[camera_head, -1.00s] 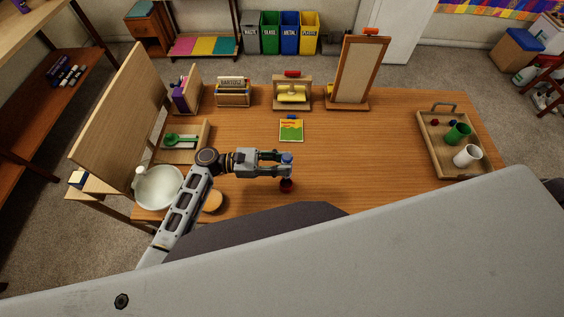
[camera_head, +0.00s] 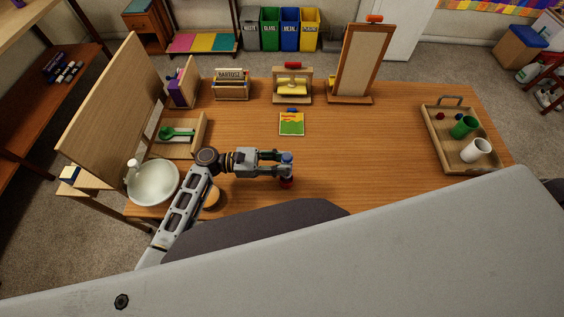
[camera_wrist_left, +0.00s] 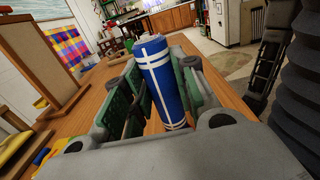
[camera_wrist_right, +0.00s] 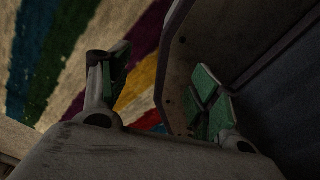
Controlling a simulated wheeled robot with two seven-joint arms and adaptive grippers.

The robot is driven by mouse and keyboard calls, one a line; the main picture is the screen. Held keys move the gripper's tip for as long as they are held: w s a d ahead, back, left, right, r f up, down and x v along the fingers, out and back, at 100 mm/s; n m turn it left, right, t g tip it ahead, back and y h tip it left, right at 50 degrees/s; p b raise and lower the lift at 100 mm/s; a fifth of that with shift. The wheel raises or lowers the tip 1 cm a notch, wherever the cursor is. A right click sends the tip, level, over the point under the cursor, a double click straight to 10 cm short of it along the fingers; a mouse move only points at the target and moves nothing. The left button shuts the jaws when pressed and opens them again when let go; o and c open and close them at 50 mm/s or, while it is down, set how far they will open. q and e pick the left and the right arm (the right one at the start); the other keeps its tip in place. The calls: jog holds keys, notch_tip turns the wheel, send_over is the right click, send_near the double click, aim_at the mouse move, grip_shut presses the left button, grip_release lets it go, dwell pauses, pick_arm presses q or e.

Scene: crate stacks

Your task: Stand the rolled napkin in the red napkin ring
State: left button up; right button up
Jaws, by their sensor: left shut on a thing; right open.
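The rolled napkin (camera_wrist_left: 163,80) is blue with white stripes. It stands nearly upright between the fingers of my left gripper (camera_head: 284,164), which is shut on it. In the head view only the napkin's top (camera_head: 287,157) shows above the fingers. The red napkin ring (camera_head: 286,183) is on the table close below the gripper, partly hidden by it. I cannot tell whether the napkin's lower end is over, touching or in the ring. My right gripper (camera_wrist_right: 160,92) is open and empty in the right wrist view; it is hidden in the head view.
A white bowl (camera_head: 153,184) and a round wooden piece (camera_head: 212,197) are left of the ring. A small colourful card (camera_head: 291,124) lies behind it. A wooden tray (camera_head: 437,146) with a green cup and a white cup stands at the right. The table (camera_head: 370,150) between is clear.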

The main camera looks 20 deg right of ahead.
pick_arm(q)
jog(key=shift+f, duration=0.45)
jog(key=shift+f+b, duration=1)
jog(key=shift+f, duration=0.8)
pick_arm(e)
jog(key=d, duration=0.1)
jog(key=w+d+f, duration=0.1)
jog(key=d+f, duration=0.1)
jog(key=shift+w+d+f, duration=0.2)
jog(key=shift+w+d, duration=0.05)
jog(key=shift+w, duration=0.05)
jog(key=shift+a, duration=0.1)
